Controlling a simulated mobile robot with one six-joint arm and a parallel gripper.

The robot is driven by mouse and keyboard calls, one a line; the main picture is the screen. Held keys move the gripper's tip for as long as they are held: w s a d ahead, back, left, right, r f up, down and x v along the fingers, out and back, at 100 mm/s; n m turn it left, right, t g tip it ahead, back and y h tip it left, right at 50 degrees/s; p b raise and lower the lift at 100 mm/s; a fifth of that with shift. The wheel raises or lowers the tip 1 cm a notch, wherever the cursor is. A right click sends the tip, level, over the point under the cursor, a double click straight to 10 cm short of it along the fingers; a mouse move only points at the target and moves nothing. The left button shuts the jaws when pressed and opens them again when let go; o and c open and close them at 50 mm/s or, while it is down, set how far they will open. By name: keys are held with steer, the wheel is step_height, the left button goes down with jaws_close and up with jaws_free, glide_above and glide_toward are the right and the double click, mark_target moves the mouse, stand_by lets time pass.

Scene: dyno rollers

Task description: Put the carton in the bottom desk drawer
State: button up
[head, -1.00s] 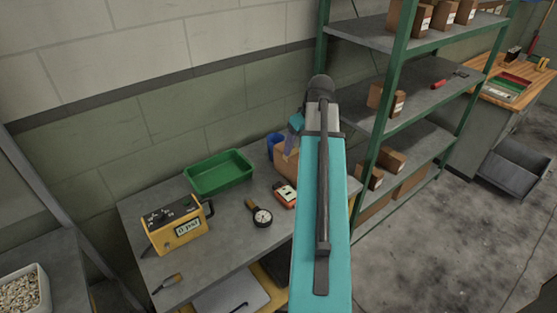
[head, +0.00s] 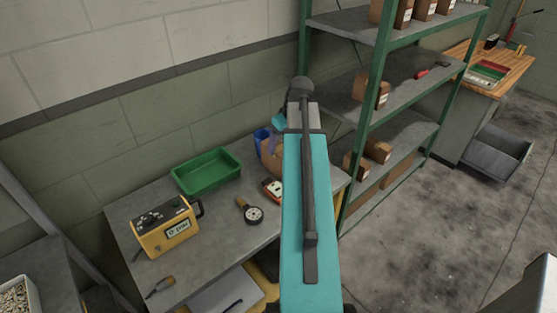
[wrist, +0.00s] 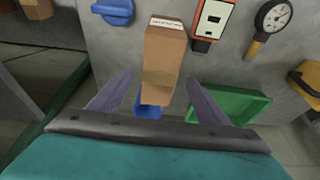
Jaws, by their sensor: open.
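The carton (wrist: 163,60) is a brown box with a white label, standing on the grey workbench. In the wrist view it lies between the spread fingers of my gripper (wrist: 157,98), with a gap on both sides. In the head view the carton (head: 270,156) is partly hidden behind my arm and gripper. My gripper is open and empty. A grey drawer (head: 500,153) stands pulled out low on the wood-topped desk (head: 480,62) at the right; it looks like the bottom one, and its inside looks empty.
A blue cup (head: 261,139) is close behind the carton. A red meter (head: 272,190), gauge (head: 253,214), green tray (head: 207,171) and yellow instrument (head: 167,228) share the bench. A green-framed shelf (head: 373,95) with boxes stands close right. The floor before the desk is open.

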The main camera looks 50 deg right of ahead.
mark_target(281, 149)
steer(key=shift+p+x, duration=0.65)
steer(key=shift+x, duration=2.35)
steer(key=shift+f, duration=0.1)
steer(key=shift+p+x, duration=1.3)
steer(key=shift+x, duration=1.15)
steer(key=shift+s, duration=0.1)
steer(key=c, duration=1.4)
steer(key=shift+c, duration=0.2)
